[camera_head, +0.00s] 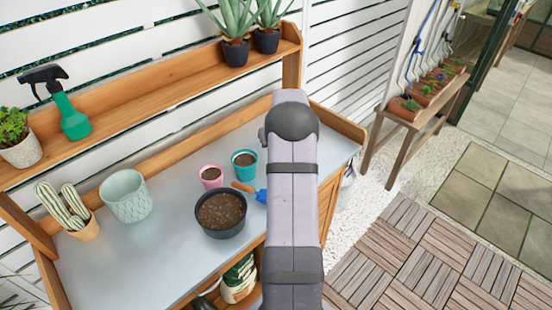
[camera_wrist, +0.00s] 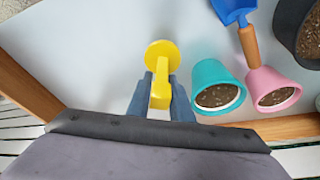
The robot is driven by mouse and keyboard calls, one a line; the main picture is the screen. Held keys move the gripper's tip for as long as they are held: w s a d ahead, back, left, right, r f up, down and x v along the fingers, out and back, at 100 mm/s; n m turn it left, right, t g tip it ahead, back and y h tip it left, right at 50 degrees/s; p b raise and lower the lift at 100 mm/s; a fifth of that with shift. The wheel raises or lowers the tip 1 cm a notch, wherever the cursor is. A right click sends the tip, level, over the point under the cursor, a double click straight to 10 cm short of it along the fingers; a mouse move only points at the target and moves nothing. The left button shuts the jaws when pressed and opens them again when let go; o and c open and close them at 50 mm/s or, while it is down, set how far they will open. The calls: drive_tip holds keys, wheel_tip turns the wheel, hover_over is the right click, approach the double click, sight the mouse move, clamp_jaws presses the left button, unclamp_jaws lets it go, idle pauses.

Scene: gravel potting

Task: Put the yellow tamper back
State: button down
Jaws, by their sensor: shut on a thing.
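The yellow tamper (camera_wrist: 161,58) shows in the wrist view, its round disc end pointing away from my gripper. My gripper (camera_wrist: 160,88) is shut on the tamper's narrow part, one blue-grey finger on each side. The tamper appears over or on the grey bench top; I cannot tell whether it touches it. In the head view my arm hides both the gripper and the tamper.
A teal pot (camera_head: 245,162) and a pink pot (camera_head: 211,176), both with soil, stand near a black bowl (camera_head: 221,212) of soil. A blue trowel (camera_wrist: 235,10) with a wooden handle lies by them. A pale green pot (camera_head: 127,196) and a cactus (camera_head: 69,212) stand left.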

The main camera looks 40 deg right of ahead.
drive_tip(key=shift+f+p, duration=0.45)
drive_tip(key=shift+f, duration=1.05)
drive_tip(key=shift+f, duration=0.15)
drive_tip(key=c, duration=1.6)
unclamp_jaws()
drive_tip(key=b+v, duration=0.3)
drive_tip(key=v, duration=0.9)
drive_tip(key=shift+w+r, duration=0.1)
drive_tip(key=shift+r, duration=0.1)
